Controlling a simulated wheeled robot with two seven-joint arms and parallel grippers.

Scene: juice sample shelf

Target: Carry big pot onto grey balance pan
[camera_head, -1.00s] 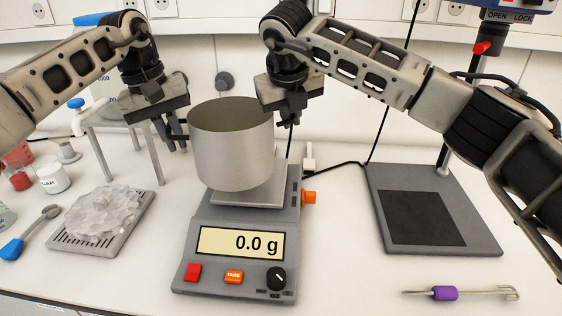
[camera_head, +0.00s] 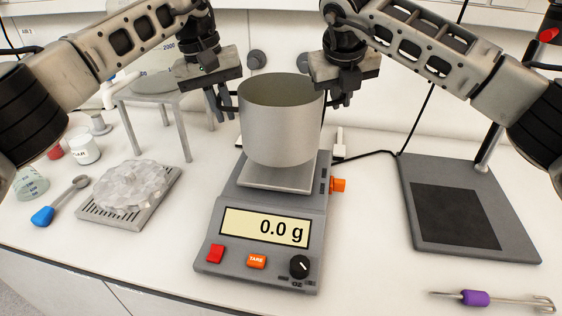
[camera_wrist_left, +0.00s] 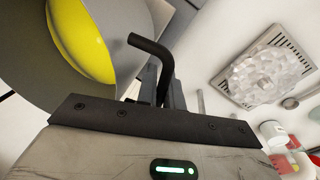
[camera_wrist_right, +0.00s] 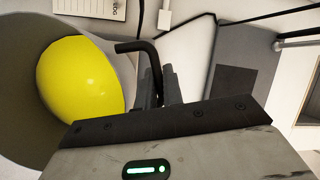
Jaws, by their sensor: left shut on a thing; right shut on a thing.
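The big pot (camera_head: 281,130) is a grey metal cylinder, upright in the head view, over the grey balance pan (camera_head: 272,182). The pot hides the back of the pan; I cannot tell whether a gap lies between them. The display reads 0.0 g. My left gripper (camera_head: 228,108) is shut on the pot's left handle, a dark bent bar also in the left wrist view (camera_wrist_left: 152,45). My right gripper (camera_head: 340,98) is shut on the right handle, also in the right wrist view (camera_wrist_right: 138,46). Yellow contents (camera_wrist_right: 82,78) show inside the pot.
The balance body (camera_head: 228,262) has an orange side knob (camera_head: 338,185). To its left are a rack with clear lumps (camera_head: 130,185), a blue-handled spoon (camera_head: 45,214) and a metal stand (camera_head: 183,130). To its right are a dark-plated stand base (camera_head: 455,215) and a purple-handled tool (camera_head: 477,298).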

